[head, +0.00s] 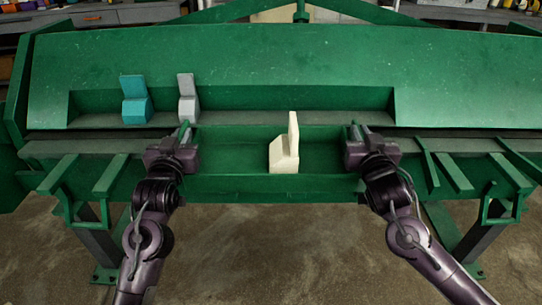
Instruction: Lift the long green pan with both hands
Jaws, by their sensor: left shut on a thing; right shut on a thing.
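The long green pan (232,160) lies level in front of the green machine, between my two grippers. A cream block with a tall upright part (285,154) stands inside it, right of its middle. My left gripper (184,133) is shut on the pan's left end. My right gripper (354,133) is shut on the pan's right end. The grippers and wrists hide parts of both ends. I cannot tell whether the pan's underside touches anything.
A teal block (135,100) and a grey block (188,99) stand on the recessed ledge of the green machine (290,60) behind the pan. Green brackets (85,175) stick out at the left, and others (450,172) at the right. Bare concrete floor (275,250) shows below.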

